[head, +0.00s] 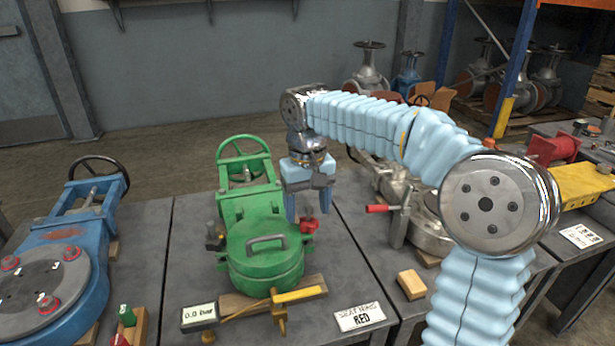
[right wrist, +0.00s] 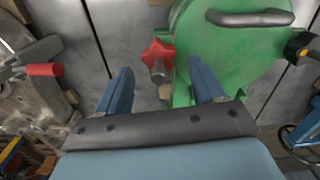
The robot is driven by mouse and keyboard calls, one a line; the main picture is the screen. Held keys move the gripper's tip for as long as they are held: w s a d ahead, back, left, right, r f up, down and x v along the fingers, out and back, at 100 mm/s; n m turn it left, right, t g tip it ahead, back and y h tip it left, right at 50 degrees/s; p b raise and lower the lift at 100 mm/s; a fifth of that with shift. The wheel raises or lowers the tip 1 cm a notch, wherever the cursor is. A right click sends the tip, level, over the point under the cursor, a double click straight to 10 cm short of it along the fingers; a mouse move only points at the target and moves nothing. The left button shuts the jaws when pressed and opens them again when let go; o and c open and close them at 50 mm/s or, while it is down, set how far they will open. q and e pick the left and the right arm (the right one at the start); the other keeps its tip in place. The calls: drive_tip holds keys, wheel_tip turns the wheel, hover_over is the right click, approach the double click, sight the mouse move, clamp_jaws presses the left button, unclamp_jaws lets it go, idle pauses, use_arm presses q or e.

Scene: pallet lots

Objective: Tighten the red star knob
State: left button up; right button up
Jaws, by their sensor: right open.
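The red star knob (head: 309,226) sits at the right side of the green round-lidded vessel (head: 262,268) on the bench. In the right wrist view the red knob (right wrist: 157,52) shows beside the green body (right wrist: 215,50), with a grey stud end at its lower side. My right gripper (head: 308,207) is just above the knob and points down, its fingers apart. In the right wrist view its two blue fingers (right wrist: 165,95) are spread and empty, with the knob beyond and between their tips. My left gripper is not in view.
A black knob (head: 214,236) is on the vessel's left side. A sign reading RED (head: 360,316), a gauge reading 0.0 bar (head: 198,314) and a wooden block (head: 411,284) lie near the front. A red-handled lever (head: 378,209) is at the right. A blue valve (head: 60,260) stands left.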

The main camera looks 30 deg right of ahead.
wheel_tip(320, 180, up, 12)
drive_tip(key=p, duration=0.1)
drive_tip(key=shift+f, duration=0.15)
idle(0.4)
